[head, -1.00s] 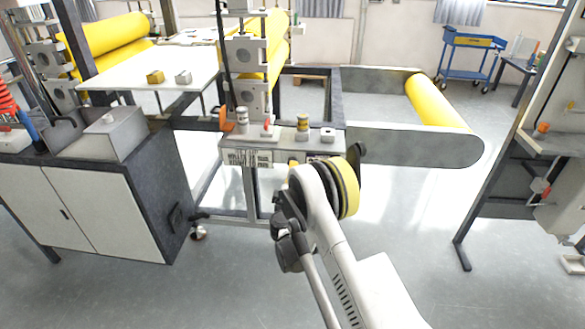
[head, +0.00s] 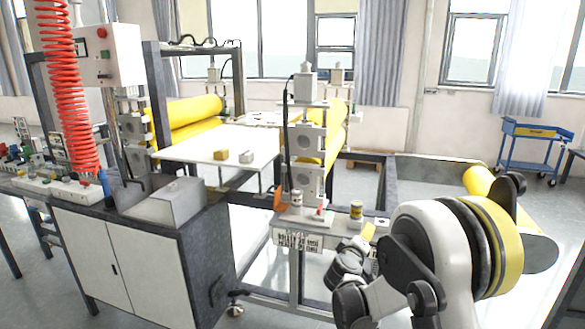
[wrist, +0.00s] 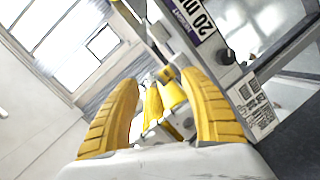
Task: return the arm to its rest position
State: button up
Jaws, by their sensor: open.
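My gripper shows in the wrist view (wrist: 160,115) as two yellow ribbed fingers standing wide apart with nothing between them. In the head view, my white, black and yellow arm is folded up at the lower right, in front of the machine's right side. In the wrist view the machine panel (wrist: 185,22) with a "20" label lies beyond the right finger.
The laminating machine has yellow rollers (head: 190,112) and a white table (head: 205,148) bearing two small blocks. A white cabinet (head: 95,255) with a grey box stands at left, under a red coiled hose (head: 72,90). A blue cart (head: 535,150) stands at back right.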

jog(key=s+d+r+m+g+y, duration=0.1)
jog(key=s+r+m+g, duration=0.3)
jog(key=s, duration=0.7)
jog(key=s+d+r+m+g+y, duration=0.1)
jog(key=s+d+r, duration=0.1)
jog(key=s+r, duration=0.65)
jog(key=s+a+f+m+g+y, duration=0.1)
jog(key=s+a+f+y, duration=0.1)
jog(key=s, duration=1)
jog(key=s+a+f+m+g+y, duration=0.1)
jog(key=s+a+f, duration=0.3)
jog(key=s, duration=0.8)
jog(key=shift+a+f+y, duration=0.2)
jog(key=shift+f+y, duration=0.15)
jog(key=shift+y, duration=0.45)
